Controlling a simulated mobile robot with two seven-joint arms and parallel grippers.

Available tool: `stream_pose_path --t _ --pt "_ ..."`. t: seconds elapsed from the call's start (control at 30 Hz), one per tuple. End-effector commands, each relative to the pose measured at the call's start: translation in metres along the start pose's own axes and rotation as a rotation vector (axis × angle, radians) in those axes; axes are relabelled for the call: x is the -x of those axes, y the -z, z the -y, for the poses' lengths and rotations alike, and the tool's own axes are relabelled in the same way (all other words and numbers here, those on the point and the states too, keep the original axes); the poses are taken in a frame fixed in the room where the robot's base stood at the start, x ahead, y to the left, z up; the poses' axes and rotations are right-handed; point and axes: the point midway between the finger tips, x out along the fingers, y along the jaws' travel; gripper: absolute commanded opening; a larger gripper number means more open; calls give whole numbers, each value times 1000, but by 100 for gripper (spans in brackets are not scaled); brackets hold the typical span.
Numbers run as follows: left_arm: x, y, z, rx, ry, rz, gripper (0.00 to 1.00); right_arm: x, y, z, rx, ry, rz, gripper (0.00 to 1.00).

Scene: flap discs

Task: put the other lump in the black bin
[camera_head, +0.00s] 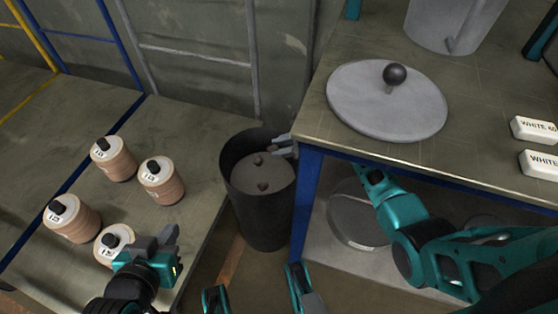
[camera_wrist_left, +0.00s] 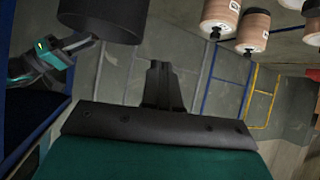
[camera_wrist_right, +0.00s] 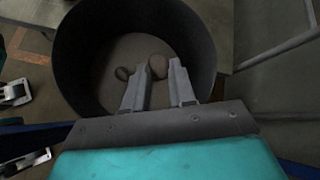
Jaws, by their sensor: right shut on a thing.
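The black bin (camera_head: 236,205) stands on the floor between the two tables; it also shows in the right wrist view (camera_wrist_right: 85,40). One dark lump (camera_head: 263,187) lies on the grey bottom of the bin; it is the left one in the right wrist view (camera_wrist_right: 122,74). My right gripper (camera_head: 276,150) reaches in over the bin's right rim. It is shut on the other brownish lump (camera_wrist_right: 158,67), which is between its fingertips, inside the bin's outline. My left gripper (camera_head: 170,237) is shut and empty beside the spools; its fingers (camera_wrist_left: 163,70) are close together.
Several wooden spools (camera_head: 163,183) with black knobs stand on the left table (camera_head: 180,125). The right table (camera_head: 320,120) holds a round grey lid (camera_head: 350,100) with a black knob, a grey bucket (camera_head: 440,25) and white labelled blocks (camera_head: 535,128). A round grey thing (camera_head: 355,220) sits beneath it.

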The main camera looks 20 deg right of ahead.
Motion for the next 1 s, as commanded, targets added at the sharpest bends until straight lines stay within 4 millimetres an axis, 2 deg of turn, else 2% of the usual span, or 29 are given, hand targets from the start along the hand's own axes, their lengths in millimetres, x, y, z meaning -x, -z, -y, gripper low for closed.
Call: stream_pose_path --t 0.3,1.0 --pt "-8 -7 -4 0 -13 -2 0 -25 28 -13 -2 1 2 0" --pt "-7 -5 -4 0 -15 -2 0 -32 38 -18 1 0 -2 0"
